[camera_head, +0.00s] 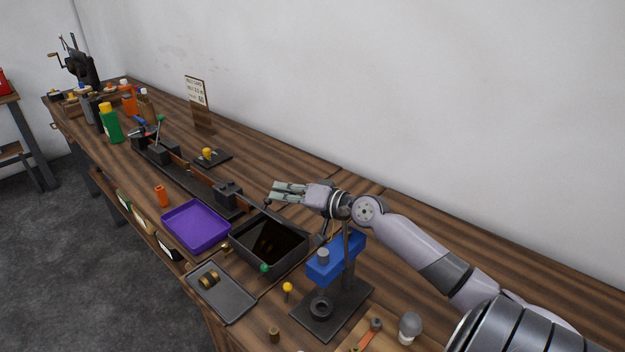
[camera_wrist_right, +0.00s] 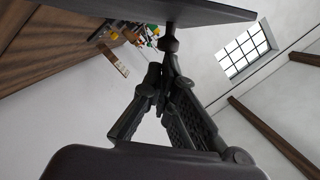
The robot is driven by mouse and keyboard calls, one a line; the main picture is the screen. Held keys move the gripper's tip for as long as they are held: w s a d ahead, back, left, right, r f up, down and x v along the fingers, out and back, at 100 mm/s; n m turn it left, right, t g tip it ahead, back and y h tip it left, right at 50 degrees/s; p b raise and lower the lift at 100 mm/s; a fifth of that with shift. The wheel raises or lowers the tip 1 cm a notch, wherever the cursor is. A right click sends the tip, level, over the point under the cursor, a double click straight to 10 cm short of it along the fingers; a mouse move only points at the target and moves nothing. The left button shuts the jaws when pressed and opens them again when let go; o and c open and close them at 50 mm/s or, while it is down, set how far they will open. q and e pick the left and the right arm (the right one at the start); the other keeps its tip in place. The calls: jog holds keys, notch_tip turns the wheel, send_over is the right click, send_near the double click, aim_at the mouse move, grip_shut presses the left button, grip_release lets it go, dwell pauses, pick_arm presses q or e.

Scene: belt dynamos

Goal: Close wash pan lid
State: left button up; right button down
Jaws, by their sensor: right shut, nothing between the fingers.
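The black wash pan (camera_head: 242,257) stands on the bench with its top open, and dark liquid shows inside. In the right wrist view a flat dark panel with a round knob, which looks like the pan's lid (camera_wrist_right: 195,10), crosses the top. The lid is hard to make out in the head view. My right gripper (camera_head: 275,192) is above the bench just behind the pan. It is shut and empty, and its fingertips (camera_wrist_right: 163,72) show close below the knob in the wrist view. I cannot tell if they touch. My left gripper is out of view.
A purple tray (camera_head: 197,246) and a grey tray with brass parts (camera_head: 233,306) lie beside the pan. A blue press (camera_head: 336,258) stands close on its right. A long black fixture (camera_head: 180,174) runs behind the purple tray. The bench behind my gripper is mostly clear.

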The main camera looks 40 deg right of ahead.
dwell(0.4)
notch_tip(320, 180, up, 10)
jog(key=s+d+n+g+p, duration=0.15)
jog(key=d+g+p, duration=0.35)
jog(key=d, duration=0.7)
jog(key=w+a+f+n+y+p, duration=0.1)
jog(key=a+f+p, duration=0.1)
jog(key=a+f, duration=0.1)
jog(key=a+f+g+y+p, duration=0.1)
jog(key=a+f+p, duration=0.2)
jog(key=a, duration=0.1)
jog(key=w+a+f+n+y+p, duration=0.1)
jog(key=a+f+p, duration=0.2)
jog(key=a, duration=0.1)
jog(key=shift+w+a+f+n+y, duration=0.1)
jog(key=shift+w+f+n+y, duration=0.1)
jog(key=shift+w+n+y, duration=0.15)
